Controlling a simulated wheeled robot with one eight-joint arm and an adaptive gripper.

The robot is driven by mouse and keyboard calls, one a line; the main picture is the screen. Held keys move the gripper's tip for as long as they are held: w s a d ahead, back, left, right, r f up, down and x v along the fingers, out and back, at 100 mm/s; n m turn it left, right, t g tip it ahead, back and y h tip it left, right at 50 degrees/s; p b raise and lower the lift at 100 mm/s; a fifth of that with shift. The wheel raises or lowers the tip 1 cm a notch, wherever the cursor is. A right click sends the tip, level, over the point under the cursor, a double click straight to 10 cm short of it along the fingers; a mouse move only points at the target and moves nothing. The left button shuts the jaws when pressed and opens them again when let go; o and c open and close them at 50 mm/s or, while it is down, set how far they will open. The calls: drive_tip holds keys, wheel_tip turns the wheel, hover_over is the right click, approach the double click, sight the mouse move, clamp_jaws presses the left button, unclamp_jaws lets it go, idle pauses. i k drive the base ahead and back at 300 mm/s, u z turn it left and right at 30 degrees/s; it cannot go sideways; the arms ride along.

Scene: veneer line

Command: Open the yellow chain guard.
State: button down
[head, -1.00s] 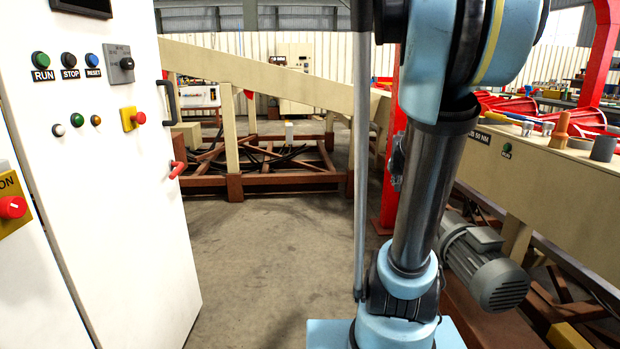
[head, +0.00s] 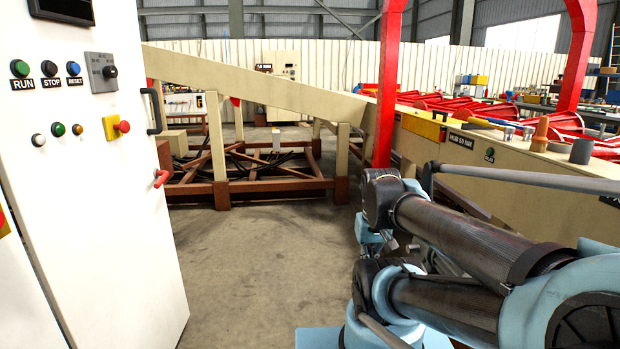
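A yellow panel (head: 424,127), the only thing here that looks like the chain guard, is on the side of the beige machine frame (head: 545,182), just right of a red post. It appears to lie flat along the frame. It is small in the picture, and I cannot make out a handle or hinge. My blue and dark arm is folded across the lower right and covers the lower part of the frame. My gripper is not in view, so its distance from the guard does not show.
A white control cabinet (head: 100,170) with buttons, a black handle and a red lever (head: 162,178) stands close on the left. A red post (head: 388,90) rises beside the beige frame. A brown steel base (head: 265,187) lies behind. The concrete floor (head: 250,260) between is clear.

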sight(428, 125)
drive_tip(key=u, duration=0.65)
drive_tip(key=i, duration=1.8)
drive_tip(key=z, duration=1.7)
drive_tip(key=k, duration=0.45)
drive_tip(key=u, duration=0.4)
